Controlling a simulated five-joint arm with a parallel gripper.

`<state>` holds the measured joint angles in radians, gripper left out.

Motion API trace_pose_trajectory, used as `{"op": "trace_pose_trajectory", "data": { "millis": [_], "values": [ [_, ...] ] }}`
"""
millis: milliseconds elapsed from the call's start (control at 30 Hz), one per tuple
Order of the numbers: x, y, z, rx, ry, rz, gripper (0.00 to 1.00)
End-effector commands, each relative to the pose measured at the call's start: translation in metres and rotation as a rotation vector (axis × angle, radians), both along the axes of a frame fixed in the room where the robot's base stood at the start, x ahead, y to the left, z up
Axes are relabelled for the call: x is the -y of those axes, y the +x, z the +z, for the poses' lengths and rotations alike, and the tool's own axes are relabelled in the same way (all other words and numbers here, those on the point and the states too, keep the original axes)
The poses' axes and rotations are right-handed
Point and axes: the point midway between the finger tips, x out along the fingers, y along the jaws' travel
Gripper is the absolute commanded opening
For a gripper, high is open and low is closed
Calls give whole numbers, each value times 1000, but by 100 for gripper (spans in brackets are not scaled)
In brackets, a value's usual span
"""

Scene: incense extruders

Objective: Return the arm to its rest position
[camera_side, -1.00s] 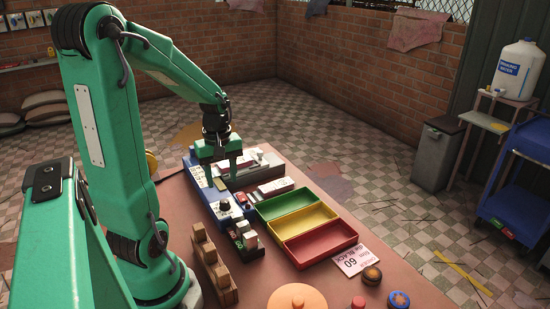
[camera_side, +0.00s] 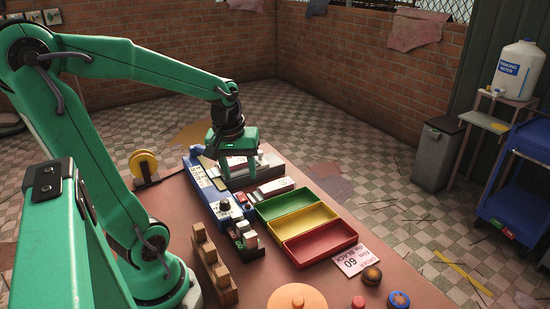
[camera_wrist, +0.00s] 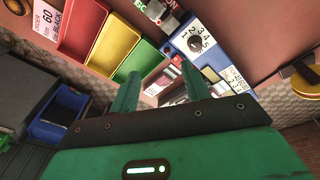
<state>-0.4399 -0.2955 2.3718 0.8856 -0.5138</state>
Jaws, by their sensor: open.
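My gripper (camera_side: 238,168) is green and hangs above the far end of the blue control box (camera_side: 222,212), in front of the grey and white extruder unit (camera_side: 262,160). In the wrist view the two green fingers of my gripper (camera_wrist: 160,92) stand apart with nothing between them. The blue box, with its black dial and numbers, shows ahead of the fingers in the wrist view (camera_wrist: 215,50). In the side view my arm reaches out over the table from the left, its upper link nearly level.
Green (camera_side: 284,203), yellow (camera_side: 302,222) and red (camera_side: 322,243) trays stand right of the blue box. A wooden stepped block (camera_side: 212,262) is nearer. An order card (camera_side: 357,261) lies by the red tray. A yellow spool (camera_side: 143,164) stands at the left edge. Above the table is open space.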

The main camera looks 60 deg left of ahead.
Motion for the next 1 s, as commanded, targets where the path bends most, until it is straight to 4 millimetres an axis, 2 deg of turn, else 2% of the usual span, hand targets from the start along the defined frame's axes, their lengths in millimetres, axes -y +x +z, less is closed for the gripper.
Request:
{"op": "trace_pose_trajectory", "data": {
  "millis": [33,200,500,700,1000],
  "values": [
    [13,1,8,25,19,-82,47],
    [48,-1,28,95,81,-343,47],
    [100,-17,54,217,190,-757,47],
    [115,-25,62,261,232,-899,47],
    [118,-26,63,267,240,-926,47]
  ]
}}
